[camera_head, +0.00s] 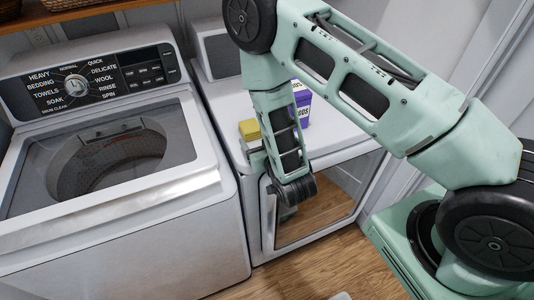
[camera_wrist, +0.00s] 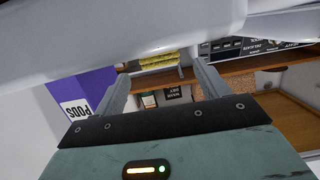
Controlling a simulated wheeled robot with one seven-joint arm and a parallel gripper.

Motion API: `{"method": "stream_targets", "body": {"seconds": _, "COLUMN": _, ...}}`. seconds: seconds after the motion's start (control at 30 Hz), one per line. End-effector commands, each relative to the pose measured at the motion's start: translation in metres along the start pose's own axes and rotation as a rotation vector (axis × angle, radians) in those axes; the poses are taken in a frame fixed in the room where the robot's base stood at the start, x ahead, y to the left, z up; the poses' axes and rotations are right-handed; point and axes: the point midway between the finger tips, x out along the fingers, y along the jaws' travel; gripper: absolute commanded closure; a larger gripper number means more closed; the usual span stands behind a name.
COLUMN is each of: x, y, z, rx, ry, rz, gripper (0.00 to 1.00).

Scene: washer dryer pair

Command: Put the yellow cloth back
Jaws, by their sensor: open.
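A purple PODS box (camera_head: 302,103) stands on the dryer behind my forearm; it also shows left of my fingers in the wrist view (camera_wrist: 82,82). The washer (camera_head: 190,215) at left shows its open drum. A wooden shelf (camera_head: 60,14) runs along the back wall.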

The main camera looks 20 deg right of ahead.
Motion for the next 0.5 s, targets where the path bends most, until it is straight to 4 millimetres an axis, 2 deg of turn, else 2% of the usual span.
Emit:
{"method": "stream_targets", "body": {"seconds": 0.1, "x": -0.025, "y": -0.001, "z": 0.005, "rx": 0.000, "ry": -0.002, "rz": -0.002, "gripper": 0.26}}
{"method": "stream_targets", "body": {"seconds": 0.23, "x": -0.045, "y": -0.001, "z": 0.003, "rx": 0.000, "ry": -0.001, "rz": -0.002, "gripper": 0.26}}
{"method": "stream_targets", "body": {"seconds": 0.37, "x": -0.058, "y": 0.000, "z": 0.002, "rx": 0.001, "ry": 0.000, "rz": -0.001, "gripper": 0.26}}
{"method": "stream_targets", "body": {"seconds": 0.5, "x": -0.059, "y": -0.005, "z": -0.002, "rx": 0.018, "ry": -0.032, "rz": -0.006, "gripper": 0.26}}
